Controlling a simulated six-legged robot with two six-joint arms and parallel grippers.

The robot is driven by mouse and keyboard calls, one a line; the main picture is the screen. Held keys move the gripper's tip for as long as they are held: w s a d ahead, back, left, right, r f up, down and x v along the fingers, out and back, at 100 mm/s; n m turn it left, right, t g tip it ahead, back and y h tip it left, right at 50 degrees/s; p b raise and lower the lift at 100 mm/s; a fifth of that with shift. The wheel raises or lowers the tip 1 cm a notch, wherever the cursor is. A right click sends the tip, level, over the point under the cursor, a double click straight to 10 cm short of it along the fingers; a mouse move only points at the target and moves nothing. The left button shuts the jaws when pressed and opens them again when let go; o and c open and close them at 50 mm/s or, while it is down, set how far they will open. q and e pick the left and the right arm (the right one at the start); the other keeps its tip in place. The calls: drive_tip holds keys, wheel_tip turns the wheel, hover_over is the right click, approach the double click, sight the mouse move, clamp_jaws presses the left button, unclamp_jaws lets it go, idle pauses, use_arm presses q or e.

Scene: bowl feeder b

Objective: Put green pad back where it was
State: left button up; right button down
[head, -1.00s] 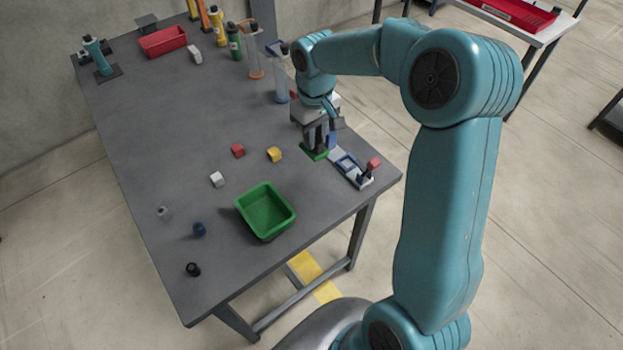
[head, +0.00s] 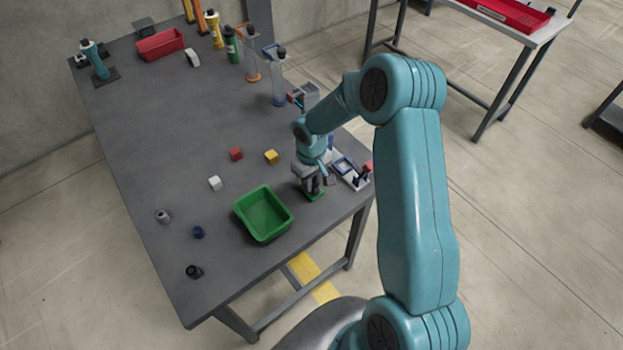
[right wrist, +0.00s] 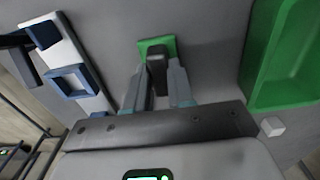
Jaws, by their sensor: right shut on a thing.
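The green pad (head: 315,195) is under my right gripper (head: 313,184), between the green bin (head: 245,223) and the white-and-blue fixture (head: 352,176). In the right wrist view, the green pad (right wrist: 144,46) has a dark upright block (right wrist: 156,62) on it. My right gripper's fingers (right wrist: 157,84) are shut on this block from both sides. They hide part of the pad, and I cannot tell whether it touches the table. The fixture shows at the left in the right wrist view (right wrist: 68,60). My left gripper is not in view.
Red (head: 236,154), yellow (head: 271,157) and white (head: 215,183) cubes lie left of the gripper. Several bottles and a red bin (head: 160,46) stand at the far end. The table's right edge is close to the fixture.

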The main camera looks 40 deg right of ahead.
drive_tip(key=shift+w+f, duration=0.15)
drive_tip(key=shift+f, duration=0.05)
drive_tip(key=c, duration=1)
unclamp_jaws()
drive_tip(key=shift+r, duration=0.1)
drive_tip(key=shift+r, duration=0.2)
wheel_tip(320, 180, up, 12)
drive_tip(key=shift+f+b, duration=0.1)
drive_tip(key=shift+b, duration=0.85)
